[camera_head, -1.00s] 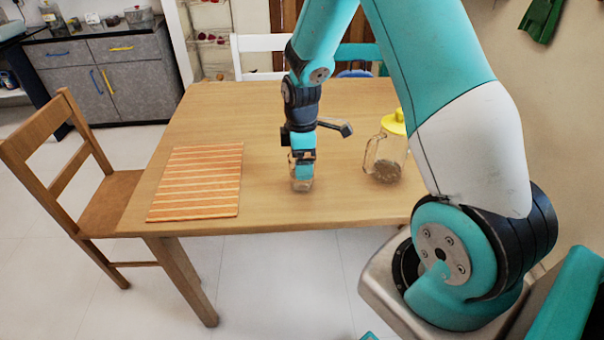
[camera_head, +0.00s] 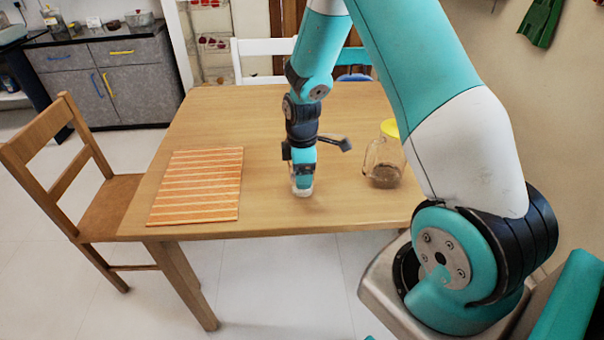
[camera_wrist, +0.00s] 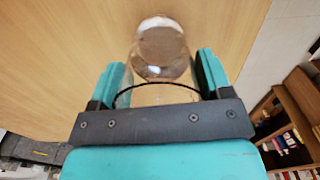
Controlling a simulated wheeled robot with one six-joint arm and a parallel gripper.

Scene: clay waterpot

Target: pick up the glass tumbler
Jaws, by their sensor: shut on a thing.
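The glass tumbler (camera_head: 303,190) is clear and stands at the lower middle of the table in the head view, mostly hidden behind my gripper. My gripper (camera_head: 302,178) points straight down over it and is shut on it. In the wrist view the tumbler (camera_wrist: 162,50) shows as a round clear shape between the two teal fingers of my gripper (camera_wrist: 162,80). Whether its base touches the table I cannot tell.
A glass jug (camera_head: 383,165) with a yellow lid stands to the right of my gripper. An orange striped placemat (camera_head: 197,187) lies on the left of the wooden table (camera_head: 258,215). A wooden chair (camera_head: 95,190) stands at the table's left side.

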